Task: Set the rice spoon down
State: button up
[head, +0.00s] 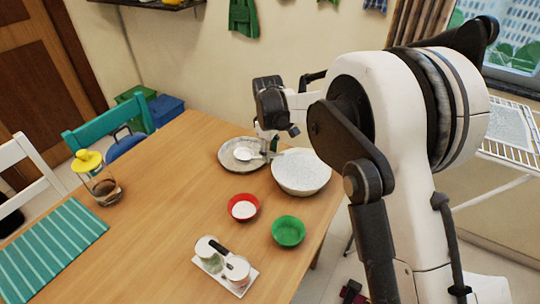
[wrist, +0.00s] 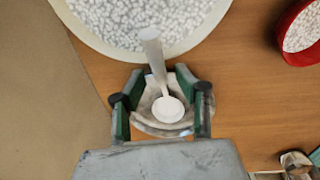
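The white rice spoon (head: 244,155) lies with its round head over a speckled grey dish (head: 228,161) and its handle pointing toward a large speckled bowl. In the wrist view the spoon (wrist: 168,108) shows between my fingers, its handle reaching over the rim of the bowl. My gripper (head: 272,144) is above the dish's right side. In the wrist view my gripper (wrist: 161,80) has its green-padded fingers apart, with gaps beside the spoon handle. Part of the dish (wrist: 150,122) shows below the spoon head. I cannot tell whether the spoon head touches it.
The large bowl (head: 300,185) holds white grains, close beside the dish. A red bowl (head: 242,213), green bowl (head: 289,235) and white tray with jars (head: 240,290) stand nearer. A yellow-lidded jar (head: 100,180) and teal mat (head: 52,245) are left. The table's middle is clear.

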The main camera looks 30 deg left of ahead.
notch_tip(320, 180, up, 10)
jog(key=shift+s+p, duration=0.3)
jog(key=shift+d, duration=0.1)
jog(key=d+r+m+t, duration=0.1)
jog(key=d+r+m, duration=0.3)
jog(key=d, duration=0.7)
jog(key=d+r+m+t+y, duration=0.15)
jog(key=d+r, duration=0.45)
jog(key=d, duration=0.6)
jog(key=d+r+m, duration=0.3)
jog(key=d+r, duration=0.3)
jog(key=d, duration=0.5)
jog(key=s+d+m+t, duration=0.2)
jog(key=s+d+m, duration=0.45)
jog(key=d, duration=0.75)
jog(key=s+d+f+m+t+h, duration=0.1)
jog(key=s+d+f+m, duration=0.3)
jog(key=s+d, duration=0.8)
jog(key=shift+s+f+t+h, duration=0.35)
jog(key=shift+s+f+t, duration=0.1)
jog(key=shift+s+f, duration=0.2)
